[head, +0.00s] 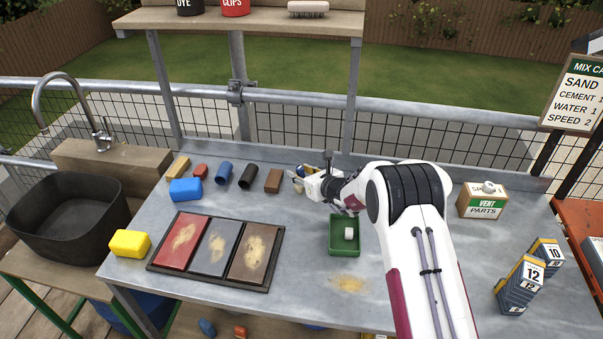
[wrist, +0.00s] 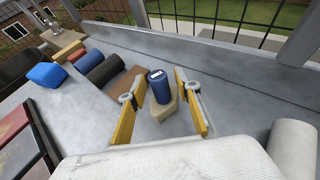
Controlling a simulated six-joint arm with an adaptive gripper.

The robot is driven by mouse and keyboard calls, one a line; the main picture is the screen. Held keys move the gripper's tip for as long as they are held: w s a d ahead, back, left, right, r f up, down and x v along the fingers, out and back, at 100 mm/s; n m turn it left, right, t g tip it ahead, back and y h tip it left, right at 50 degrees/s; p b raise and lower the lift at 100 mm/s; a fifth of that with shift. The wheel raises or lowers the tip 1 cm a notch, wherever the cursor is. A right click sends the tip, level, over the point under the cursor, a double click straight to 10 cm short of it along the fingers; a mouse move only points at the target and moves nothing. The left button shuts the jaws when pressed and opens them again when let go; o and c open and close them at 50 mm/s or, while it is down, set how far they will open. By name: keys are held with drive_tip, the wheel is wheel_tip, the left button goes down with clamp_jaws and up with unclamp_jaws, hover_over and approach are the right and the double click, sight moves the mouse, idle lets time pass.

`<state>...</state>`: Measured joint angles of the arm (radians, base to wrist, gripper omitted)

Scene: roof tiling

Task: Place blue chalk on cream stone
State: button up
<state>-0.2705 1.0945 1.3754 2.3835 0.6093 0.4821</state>
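A short blue cylinder (wrist: 159,88), which looks like the blue chalk, stands upright on a cream faceted block (wrist: 164,109), the cream stone, in the wrist view. My gripper (wrist: 160,108) is open, with one yellow finger on each side of the chalk and stone. Gaps show between the fingers and the chalk. In the head view my gripper (head: 298,178) is at the back of the grey bench, right of the brown block. There the chalk and stone are mostly hidden by the gripper and cannot be made out clearly.
A row at the back left holds a brown block (head: 273,181), a black cylinder (head: 248,177), another blue cylinder (head: 223,174) and more. A blue sponge (head: 185,190), a three-panel tray (head: 156,268) and a green tray (head: 344,252) with a white cube lie nearer.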

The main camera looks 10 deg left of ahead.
drive_tip(key=shift+r, duration=0.2)
drive_tip(key=v, duration=1.2)
idle(0.4)
idle(0.8)
drive_tip(key=s+a+r+n+g+y, duration=0.25)
drive_tip(key=s+r+n, duration=0.6)
drive_tip(key=r, duration=0.45)
drive_tip(key=s+d+r+n+g, duration=0.1)
drive_tip(key=s+d+r+n, duration=0.15)
drive_tip(key=s, duration=0.35)
drive_tip(key=s+d+r+n+g, duration=0.1)
drive_tip(key=s+r+n+g, duration=0.1)
drive_tip(key=s+r+n, duration=0.35)
drive_tip(key=s+d+n+h, duration=1.1)
drive_tip(key=s+d, duration=1.3)
drive_tip(key=s, duration=0.2)
drive_tip(key=shift+s+f+t, duration=0.2)
drive_tip(key=shift+f+t, duration=0.2)
drive_tip(key=shift+t, duration=0.05)
